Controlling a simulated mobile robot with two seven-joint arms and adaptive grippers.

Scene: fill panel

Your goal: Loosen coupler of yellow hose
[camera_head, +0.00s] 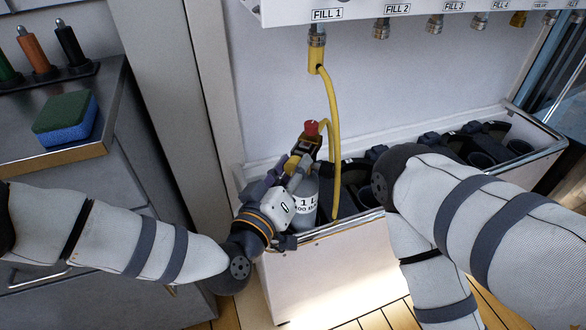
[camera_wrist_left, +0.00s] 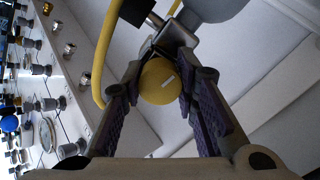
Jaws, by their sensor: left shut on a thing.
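The yellow hose (camera_head: 334,120) hangs from the FILL 1 port (camera_head: 316,42) by its upper yellow coupler (camera_head: 315,62). It curves down to the valve of a grey cylinder (camera_head: 305,193) that stands in the bin. My left gripper (camera_head: 290,170) is at the valve, below the red knob (camera_head: 311,128). The hose (camera_wrist_left: 103,50) loops beside the left finger. My right arm reaches over the bin's right part; its gripper is not visible.
The white bin (camera_head: 340,268) has dark holders (camera_head: 480,160) on its right side.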

